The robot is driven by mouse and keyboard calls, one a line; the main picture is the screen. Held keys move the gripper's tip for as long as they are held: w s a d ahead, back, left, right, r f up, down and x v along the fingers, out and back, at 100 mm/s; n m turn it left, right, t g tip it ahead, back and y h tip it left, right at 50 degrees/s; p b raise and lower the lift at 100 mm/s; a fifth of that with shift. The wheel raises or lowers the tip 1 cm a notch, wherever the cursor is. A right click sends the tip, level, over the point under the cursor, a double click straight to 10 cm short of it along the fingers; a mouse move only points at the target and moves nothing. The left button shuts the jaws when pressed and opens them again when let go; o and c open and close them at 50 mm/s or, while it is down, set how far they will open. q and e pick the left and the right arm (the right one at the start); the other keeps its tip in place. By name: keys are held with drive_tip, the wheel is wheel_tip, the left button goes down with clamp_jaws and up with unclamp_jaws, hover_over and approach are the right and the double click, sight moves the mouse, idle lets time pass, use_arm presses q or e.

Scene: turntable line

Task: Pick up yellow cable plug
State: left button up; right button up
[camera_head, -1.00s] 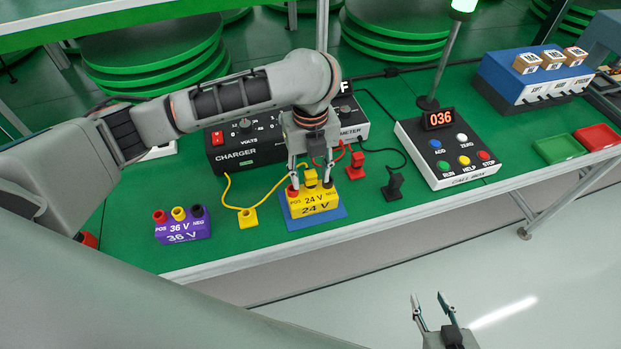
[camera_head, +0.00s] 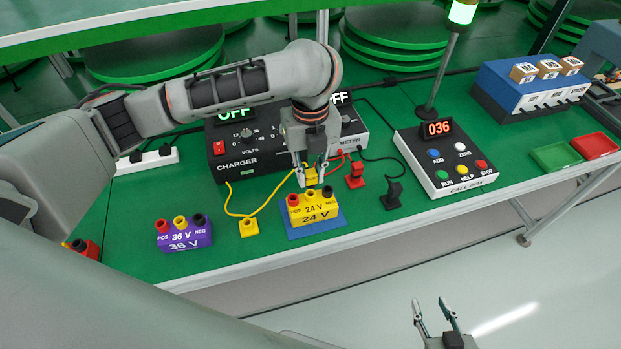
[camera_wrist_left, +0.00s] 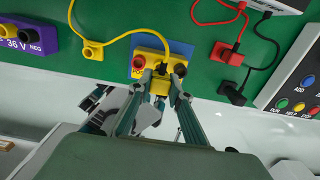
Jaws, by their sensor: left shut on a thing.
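My left gripper (camera_head: 311,180) is shut on a yellow plug (camera_head: 311,174), held above the back of the yellow 24 V block (camera_head: 314,214). In the left wrist view the plug (camera_wrist_left: 160,86) sits between the fingertips (camera_wrist_left: 162,82), in front of the block's sockets. My right gripper (camera_head: 436,314) is open and empty, low in front of the table.
The 24 V block stands on a blue pad (camera_head: 321,227). A purple 36 V block (camera_head: 184,236) is at left, the black charger (camera_head: 238,160) behind. Red (camera_head: 355,175) and black (camera_head: 391,194) plugs and the call box (camera_head: 452,178) are to the right.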

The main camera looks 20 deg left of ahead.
sight(311, 172)
use_arm(q)
wheel_tip(311, 172, up, 16)
drive_tip(key=p, duration=0.3)
drive_tip(key=shift+r, duration=0.2)
drive_tip(key=shift+f, duration=0.2)
